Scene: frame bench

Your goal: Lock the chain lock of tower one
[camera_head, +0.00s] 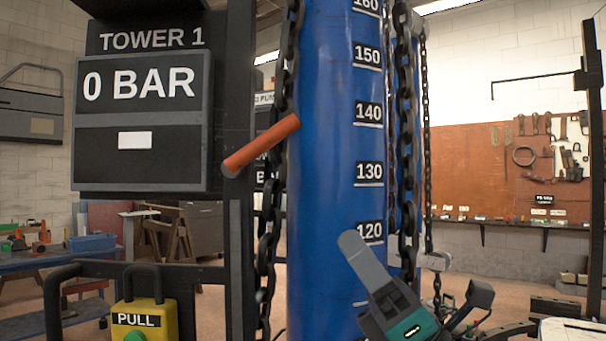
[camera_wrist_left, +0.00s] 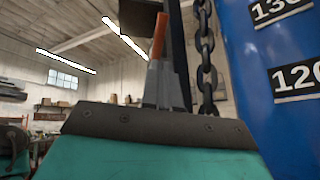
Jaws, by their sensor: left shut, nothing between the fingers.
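An orange lever (camera_head: 262,145) sticks out from the dark post beside the blue tower (camera_head: 325,170). It tilts up to the right, and its right end is close to the left chain (camera_head: 270,220). My left gripper (camera_head: 352,241) is shut and empty in front of the tower's lower part, below and right of the lever and apart from it. In the left wrist view, the shut grey fingers (camera_wrist_left: 165,83) point up toward the orange lever (camera_wrist_left: 159,35), with a chain (camera_wrist_left: 206,55) to their right. My right gripper is not in view. I cannot make out the lock's mechanism.
A panel (camera_head: 140,120) reading TOWER 1 and 0 BAR hangs at upper left. Another chain (camera_head: 407,130) hangs along the tower's right side. A tool board (camera_head: 480,170) is far behind.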

